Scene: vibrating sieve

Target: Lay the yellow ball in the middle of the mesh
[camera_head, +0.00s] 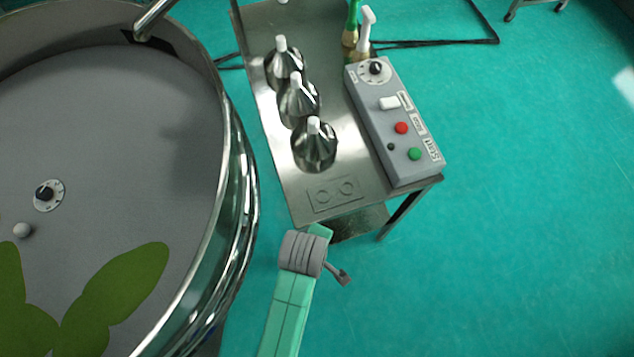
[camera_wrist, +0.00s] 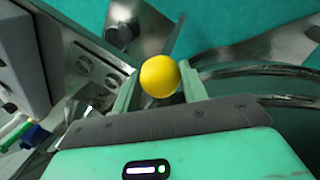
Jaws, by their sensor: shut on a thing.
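The yellow ball (camera_wrist: 160,76) is held between the two pale green fingers of my gripper (camera_wrist: 161,84) in the wrist view. My gripper is shut on it, above the floor between the steel table and the sieve. In the head view my green and grey arm shows at the bottom middle, and the ball is hidden there. The grey mesh (camera_head: 110,140) fills the round sieve at the left of the head view. My gripper is outside the sieve, right of its rim (camera_head: 235,190).
A grey ball (camera_head: 22,230), a dial (camera_head: 45,195) and green leaf shapes (camera_head: 125,285) show on the mesh. The steel table (camera_head: 335,195) carries several metal cones (camera_head: 314,148) and a grey control box (camera_head: 400,125). The shiny raised rim stands between my gripper and the mesh.

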